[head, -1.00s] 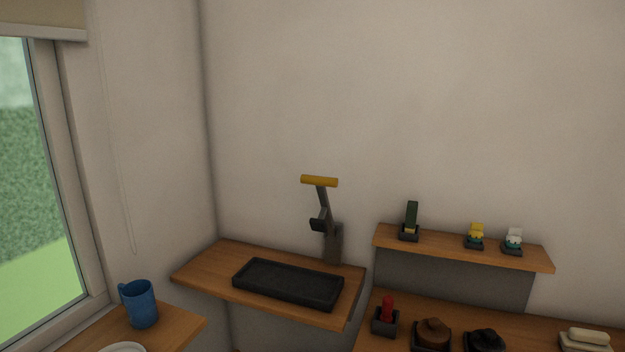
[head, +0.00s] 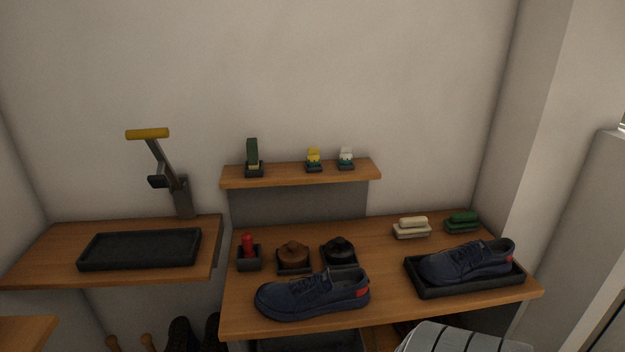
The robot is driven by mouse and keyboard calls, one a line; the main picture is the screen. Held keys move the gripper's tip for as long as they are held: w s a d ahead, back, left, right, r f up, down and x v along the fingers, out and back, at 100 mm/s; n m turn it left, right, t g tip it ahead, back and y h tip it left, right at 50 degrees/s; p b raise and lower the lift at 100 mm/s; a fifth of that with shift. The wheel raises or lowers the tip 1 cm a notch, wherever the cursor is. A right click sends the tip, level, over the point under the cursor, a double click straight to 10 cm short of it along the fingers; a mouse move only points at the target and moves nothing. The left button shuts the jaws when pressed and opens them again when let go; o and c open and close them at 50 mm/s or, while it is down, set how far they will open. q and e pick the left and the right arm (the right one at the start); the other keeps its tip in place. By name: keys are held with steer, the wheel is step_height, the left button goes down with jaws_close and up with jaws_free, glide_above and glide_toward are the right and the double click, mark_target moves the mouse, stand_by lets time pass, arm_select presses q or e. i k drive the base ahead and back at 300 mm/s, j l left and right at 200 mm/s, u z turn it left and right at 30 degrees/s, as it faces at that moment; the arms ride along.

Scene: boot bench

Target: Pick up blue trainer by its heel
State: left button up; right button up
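Two blue trainers are in the head view. One blue trainer (head: 312,295) stands on the bench top (head: 390,262) near its front edge, toe to the left, with a red patch at its heel on the right. The other blue trainer (head: 466,262) sits in a black tray (head: 470,288) at the right end of the bench, also with its toe to the left and a red heel patch on the right.
Behind the near trainer are a red item (head: 248,245) in a holder, a brown brush (head: 293,254) and a black brush (head: 340,250). Cream (head: 412,228) and green (head: 462,222) brushes lie at the back. A side shelf (head: 40,262) holds an empty black tray (head: 140,249).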

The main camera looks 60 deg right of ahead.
mark_target(313, 290)
steer(key=l+z, duration=0.1)
steer(key=z, duration=1.65)
